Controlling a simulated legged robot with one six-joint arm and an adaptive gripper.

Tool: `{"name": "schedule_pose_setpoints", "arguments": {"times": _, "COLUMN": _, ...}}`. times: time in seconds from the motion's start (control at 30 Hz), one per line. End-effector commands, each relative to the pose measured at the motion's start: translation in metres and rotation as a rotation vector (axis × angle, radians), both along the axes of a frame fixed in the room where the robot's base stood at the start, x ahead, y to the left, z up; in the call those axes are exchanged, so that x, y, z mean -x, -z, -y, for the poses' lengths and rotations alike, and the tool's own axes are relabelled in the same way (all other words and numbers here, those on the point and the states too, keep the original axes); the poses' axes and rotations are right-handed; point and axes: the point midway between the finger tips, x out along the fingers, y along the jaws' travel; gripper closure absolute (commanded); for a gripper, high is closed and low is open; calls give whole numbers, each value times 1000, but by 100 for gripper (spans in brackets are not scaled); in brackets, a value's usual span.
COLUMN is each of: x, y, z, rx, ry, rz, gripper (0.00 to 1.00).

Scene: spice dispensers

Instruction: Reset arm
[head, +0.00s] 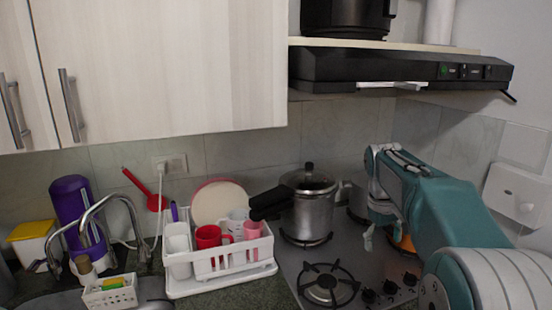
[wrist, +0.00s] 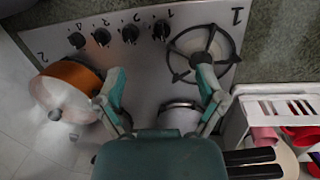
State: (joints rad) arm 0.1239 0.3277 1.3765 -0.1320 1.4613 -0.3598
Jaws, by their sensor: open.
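My arm reaches in from the right in the head view, bent down over the stove. My gripper (wrist: 160,80) is open in the wrist view, its two teal fingers spread apart above the stove top (wrist: 145,58) with nothing between the fingertips. In the head view a pale fingertip of my gripper (head: 368,238) shows below the wrist, and the rest is hidden behind the arm. No spice dispenser can be made out clearly.
A steel pressure cooker (head: 308,205) with a black handle stands on a rear burner. An orange pot (wrist: 70,82) is on the stove, mostly behind my arm in the head view. A white dish rack (head: 220,272) with cups stands left. A black range hood (head: 400,68) hangs above.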

Motion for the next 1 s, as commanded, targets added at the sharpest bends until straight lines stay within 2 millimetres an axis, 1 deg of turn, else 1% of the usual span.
{"name": "schedule_pose_setpoints", "arguments": {"times": 0.03, "x": 14, "y": -9, "z": -7, "rx": -3, "ry": 5, "rz": 29, "gripper": 11}}
{"name": "schedule_pose_setpoints", "arguments": {"times": 0.17, "x": 47, "y": -22, "z": -21, "rx": -14, "ry": 30, "rz": 102, "gripper": 11}}
{"name": "schedule_pose_setpoints", "arguments": {"times": 0.2, "x": 58, "y": -24, "z": -25, "rx": -19, "ry": 37, "rz": 122, "gripper": 11}}
{"name": "schedule_pose_setpoints", "arguments": {"times": 0.33, "x": 93, "y": -30, "z": -39, "rx": -34, "ry": 62, "rz": 195, "gripper": 11}}
{"name": "schedule_pose_setpoints", "arguments": {"times": 0.47, "x": 130, "y": -29, "z": -51, "rx": -56, "ry": 88, "rz": 263, "gripper": 11}}
{"name": "schedule_pose_setpoints", "arguments": {"times": 0.6, "x": 169, "y": -23, "z": -63, "rx": -82, "ry": 119, "rz": 338, "gripper": 11}}
{"name": "schedule_pose_setpoints", "arguments": {"times": 0.67, "x": 185, "y": -18, "z": -67, "rx": -94, "ry": 132, "rz": 370, "gripper": 11}}
{"name": "schedule_pose_setpoints", "arguments": {"times": 0.8, "x": 223, "y": -1, "z": -77, "rx": -126, "ry": 164, "rz": 441, "gripper": 11}}
{"name": "schedule_pose_setpoints", "arguments": {"times": 0.9, "x": 245, "y": 13, "z": -82, "rx": -150, "ry": 185, "rz": 488, "gripper": 11}}
{"name": "schedule_pose_setpoints", "arguments": {"times": 1.0, "x": 261, "y": 25, "z": -85, "rx": -168, "ry": 204, "rz": 521, "gripper": 11}}
